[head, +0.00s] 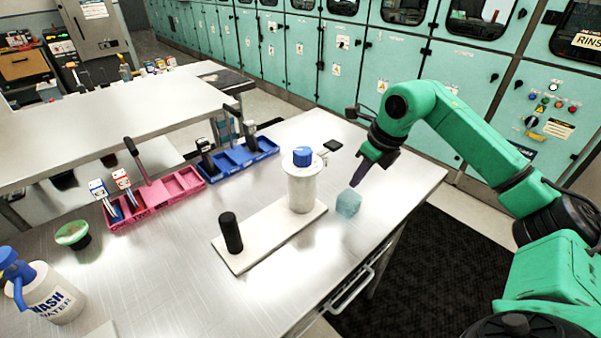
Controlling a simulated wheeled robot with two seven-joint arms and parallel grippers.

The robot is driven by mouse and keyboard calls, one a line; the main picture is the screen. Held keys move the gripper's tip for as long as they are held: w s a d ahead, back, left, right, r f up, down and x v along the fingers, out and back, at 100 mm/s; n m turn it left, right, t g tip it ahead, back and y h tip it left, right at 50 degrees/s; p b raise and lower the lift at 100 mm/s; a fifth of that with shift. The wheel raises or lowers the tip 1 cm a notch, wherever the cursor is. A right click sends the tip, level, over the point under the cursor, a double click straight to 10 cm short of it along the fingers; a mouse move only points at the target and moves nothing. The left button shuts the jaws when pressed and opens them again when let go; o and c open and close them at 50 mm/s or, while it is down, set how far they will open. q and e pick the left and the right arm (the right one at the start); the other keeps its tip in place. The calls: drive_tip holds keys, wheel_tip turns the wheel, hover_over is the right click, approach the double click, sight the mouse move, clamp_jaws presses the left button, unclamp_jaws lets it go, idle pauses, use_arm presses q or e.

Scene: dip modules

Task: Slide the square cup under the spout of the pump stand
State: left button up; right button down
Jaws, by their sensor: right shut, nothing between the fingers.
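The square cup (348,204) is a small translucent light-blue block shape on the steel table, just right of the pump stand's base. The pump stand has a white base board (268,236), a white cylinder (301,188) with a blue cap (302,156), and a black post (231,232) at its near end. A small spout-like part (323,153) shows beside the cap. My right gripper (356,184) is shut and empty, pointing down, its dark tip at the cup's far upper edge. I cannot tell whether it touches. My left gripper is out of view.
Pink (181,181) and blue (262,144) trays stand to the left, with a green-topped item (72,235) and wash bottle (52,294) nearer. The table's right edge is close to the cup; the front middle is clear.

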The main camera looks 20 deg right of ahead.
sight(348, 200)
drive_tip(key=x, duration=0.3)
drive_tip(key=p+x, duration=0.1)
drive_tip(key=x, duration=0.1)
drive_tip(key=d+p+x, duration=0.1)
drive_tip(key=x, duration=0.2)
drive_tip(key=shift+s+a+f, duration=0.1)
drive_tip(key=shift+f, duration=0.75)
